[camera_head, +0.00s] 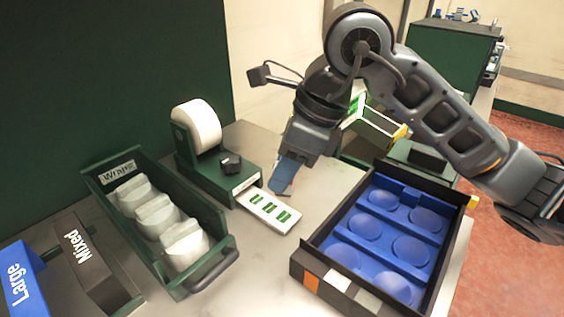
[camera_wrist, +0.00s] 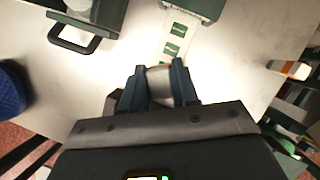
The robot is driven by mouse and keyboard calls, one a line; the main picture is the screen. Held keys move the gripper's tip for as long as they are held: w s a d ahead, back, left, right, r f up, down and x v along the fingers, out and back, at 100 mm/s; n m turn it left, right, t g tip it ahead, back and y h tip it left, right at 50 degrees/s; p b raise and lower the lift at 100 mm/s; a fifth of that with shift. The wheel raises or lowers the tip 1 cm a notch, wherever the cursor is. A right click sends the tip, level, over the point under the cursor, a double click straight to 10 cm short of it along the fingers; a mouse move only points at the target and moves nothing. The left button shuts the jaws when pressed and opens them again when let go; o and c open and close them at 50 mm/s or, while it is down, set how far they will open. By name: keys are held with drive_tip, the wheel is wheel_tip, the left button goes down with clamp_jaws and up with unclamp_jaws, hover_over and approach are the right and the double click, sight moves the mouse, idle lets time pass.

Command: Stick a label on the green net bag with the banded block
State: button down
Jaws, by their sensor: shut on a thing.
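My gripper (camera_head: 281,188) hangs over the table, just behind the white strip of green-marked labels (camera_head: 268,212). In the wrist view my gripper (camera_wrist: 160,88) is shut on a small pale block (camera_wrist: 160,86) with a brownish edge, which I take to be the banded block. The labels show just ahead of the fingers in that view (camera_wrist: 172,50). The strip comes out of a green dispenser (camera_head: 215,177) with a white roll (camera_head: 197,126). I cannot make out the green net bag for certain.
A green "Wraps" drawer (camera_head: 128,228) with white bundles stands left. A black-rimmed tray (camera_head: 316,243) with blue round cups is right. A green-and-yellow rack (camera_head: 401,132) stands behind it, partly hidden by my arm. "Mixed" (camera_head: 76,247) and "Large" (camera_head: 17,288) bins are at lower left.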

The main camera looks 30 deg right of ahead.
drive_tip(key=shift+f+b, duration=0.7)
drive_tip(key=shift+f, duration=1.75)
drive_tip(key=shift+f+b, duration=0.65)
drive_tip(key=shift+b, duration=0.5)
idle(1.6)
drive_tip(key=shift+r+p, duration=1.4)
drive_tip(key=shift+r, duration=2.25)
